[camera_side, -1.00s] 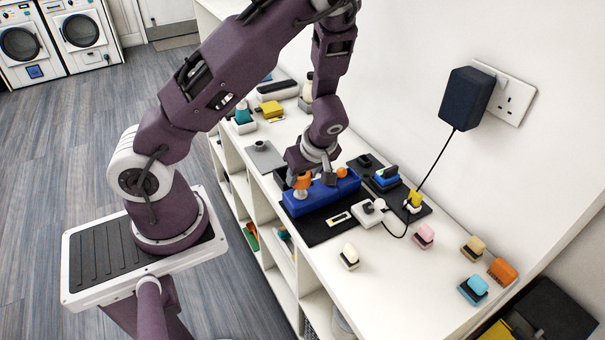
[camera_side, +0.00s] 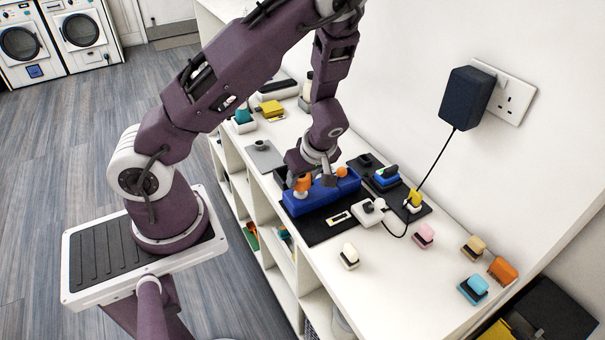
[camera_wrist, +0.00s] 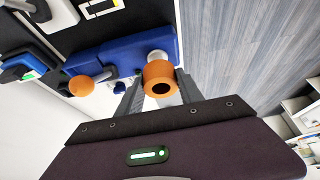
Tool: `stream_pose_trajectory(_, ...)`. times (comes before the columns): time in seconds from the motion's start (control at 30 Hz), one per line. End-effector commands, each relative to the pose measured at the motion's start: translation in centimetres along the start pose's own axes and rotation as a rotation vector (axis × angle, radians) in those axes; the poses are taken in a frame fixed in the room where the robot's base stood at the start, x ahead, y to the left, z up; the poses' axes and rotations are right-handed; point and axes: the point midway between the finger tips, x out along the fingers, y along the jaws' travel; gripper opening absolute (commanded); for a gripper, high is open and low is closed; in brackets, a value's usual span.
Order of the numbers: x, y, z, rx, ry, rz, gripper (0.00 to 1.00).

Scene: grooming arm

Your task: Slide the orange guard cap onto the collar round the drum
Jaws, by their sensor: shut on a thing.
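The orange guard cap (camera_wrist: 160,72) is a short ring with a dark hole, held between the two grey fingers of my gripper (camera_wrist: 160,90). In the side view the cap (camera_side: 303,183) sits at the left end of a blue block (camera_side: 325,196). A pale round part (camera_wrist: 156,57), which looks like the drum or its collar, shows just beyond the cap at that end of the block (camera_wrist: 115,55). The cap is right by this part. I cannot tell whether it is around it or only touching. The collar is mostly hidden.
An orange ball (camera_side: 341,172) stands at the block's other end. The block is on a black mat (camera_side: 318,232). Around it are a blue-and-black item (camera_side: 386,177), a white plug piece (camera_side: 369,212) and a yellow plug (camera_side: 414,198) with a cable. The white counter (camera_side: 400,290) has free room in front.

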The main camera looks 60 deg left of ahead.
Motion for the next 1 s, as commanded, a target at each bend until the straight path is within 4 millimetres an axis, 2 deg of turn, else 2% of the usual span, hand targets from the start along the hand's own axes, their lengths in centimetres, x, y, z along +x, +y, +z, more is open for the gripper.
stream_pose_trajectory(1.0,2.3,0.0,1.1,0.001,0.0,-0.001,0.0)
